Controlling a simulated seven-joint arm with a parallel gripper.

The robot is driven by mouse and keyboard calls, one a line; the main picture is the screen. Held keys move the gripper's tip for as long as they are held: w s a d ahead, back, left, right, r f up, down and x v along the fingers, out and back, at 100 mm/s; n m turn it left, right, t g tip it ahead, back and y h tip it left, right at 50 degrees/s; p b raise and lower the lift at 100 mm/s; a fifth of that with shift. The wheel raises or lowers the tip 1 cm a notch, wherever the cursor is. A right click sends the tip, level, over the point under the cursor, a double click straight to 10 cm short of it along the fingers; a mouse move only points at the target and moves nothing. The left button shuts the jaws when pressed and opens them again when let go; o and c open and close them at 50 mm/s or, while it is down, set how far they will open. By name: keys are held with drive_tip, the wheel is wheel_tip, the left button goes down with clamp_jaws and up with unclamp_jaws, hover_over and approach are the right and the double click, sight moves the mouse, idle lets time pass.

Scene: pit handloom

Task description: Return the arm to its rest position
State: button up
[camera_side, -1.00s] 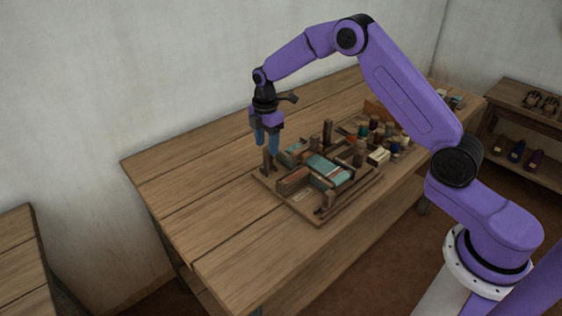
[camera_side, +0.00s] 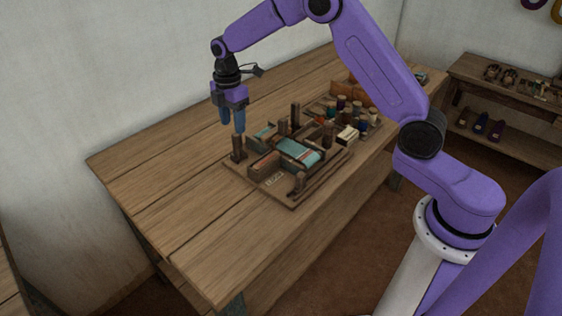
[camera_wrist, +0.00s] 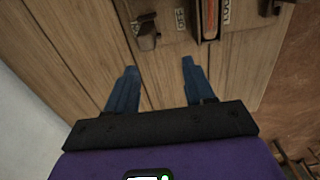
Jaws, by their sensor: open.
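My gripper (camera_side: 232,125) hangs above the left end of the loom board on the table, its blue fingers pointing down. In the wrist view its two fingers (camera_wrist: 160,82) are spread apart with only bare table planks between them. The small loom (camera_side: 297,152) has a teal woven strip and dark wooden posts, and sits on a flat board (camera_side: 293,203). A dark post (camera_side: 238,148) at the board's left corner stands just below the fingertips; it also shows in the wrist view (camera_wrist: 147,36), beyond and apart from the fingers.
Several thread spools (camera_side: 360,115) stand behind the loom near a wooden box (camera_side: 348,88). The left part of the table (camera_side: 150,180) is bare. A shelf (camera_side: 510,95) with shoes is at the right. A pale wall (camera_side: 100,70) runs behind the table.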

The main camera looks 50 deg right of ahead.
drive_tip(key=s+a+r+m, duration=0.1)
drive_tip(key=s+a+r, duration=0.25)
drive_tip(key=s, duration=0.65)
drive_tip(key=s+a+r+m, duration=0.1)
drive_tip(key=s+a+r, duration=0.25)
drive_tip(key=s, duration=0.75)
drive_tip(key=s+d+m, duration=0.1)
drive_tip(key=s+d, duration=0.3)
drive_tip(key=s, duration=0.6)
drive_tip(key=s+d+m, duration=0.2)
drive_tip(key=s+d, duration=0.1)
drive_tip(key=s, duration=0.7)
drive_tip(key=shift+d+r, duration=0.25)
drive_tip(key=shift+d, duration=0.15)
